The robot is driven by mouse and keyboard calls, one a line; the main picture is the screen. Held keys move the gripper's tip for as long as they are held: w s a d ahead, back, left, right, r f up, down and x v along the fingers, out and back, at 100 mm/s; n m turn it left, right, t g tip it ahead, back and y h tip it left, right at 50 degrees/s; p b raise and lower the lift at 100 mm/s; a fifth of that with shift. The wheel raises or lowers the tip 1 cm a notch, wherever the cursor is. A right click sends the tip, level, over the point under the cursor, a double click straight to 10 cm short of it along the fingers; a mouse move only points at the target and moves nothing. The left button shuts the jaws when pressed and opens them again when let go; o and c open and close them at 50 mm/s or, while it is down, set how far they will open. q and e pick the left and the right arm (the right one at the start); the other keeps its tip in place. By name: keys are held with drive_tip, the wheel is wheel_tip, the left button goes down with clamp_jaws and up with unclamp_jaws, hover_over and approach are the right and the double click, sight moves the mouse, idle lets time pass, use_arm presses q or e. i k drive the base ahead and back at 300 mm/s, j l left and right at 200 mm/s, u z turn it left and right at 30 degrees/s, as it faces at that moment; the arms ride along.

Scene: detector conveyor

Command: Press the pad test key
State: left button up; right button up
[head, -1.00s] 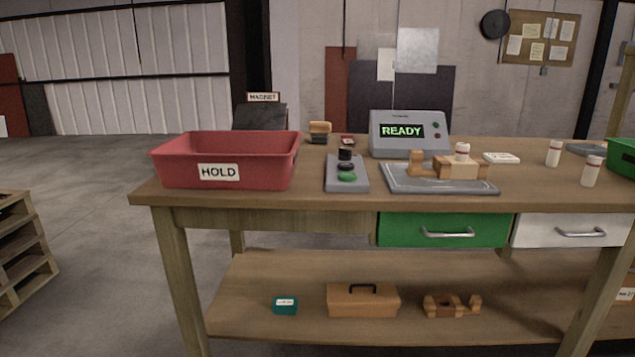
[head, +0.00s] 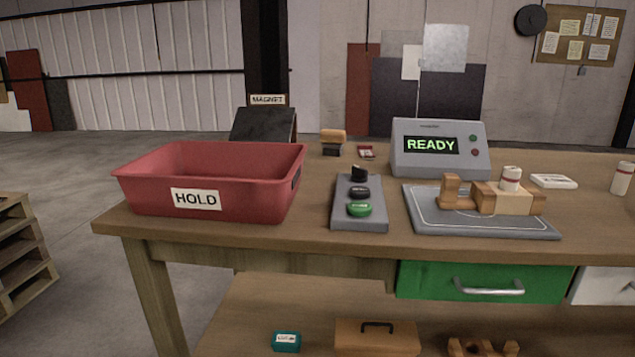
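A grey key panel (head: 372,219) lies on the bench with a green key (head: 360,209) at its near end and black keys (head: 359,192) behind it. Their small labels are too small to read. A grey detector unit (head: 439,148) stands behind to the right, its screen showing "READY" in green, with a small red and a green button on its face. A grey pad (head: 480,230) with a white outline lies in front of it. Neither gripper is in view.
A red "HOLD" bin (head: 215,178) stands left of the key panel. A dark "MAGNET" block (head: 263,124) is behind it. A white box (head: 553,181) and another bottle (head: 622,178) stand at right. Green drawer (head: 430,280) below; pallets (head: 22,255) at far left.

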sight(356, 208)
drive_tip(key=i+l+u, duration=0.25)
drive_tip(key=i+l, duration=0.7)
drive_tip(key=l, duration=0.1)
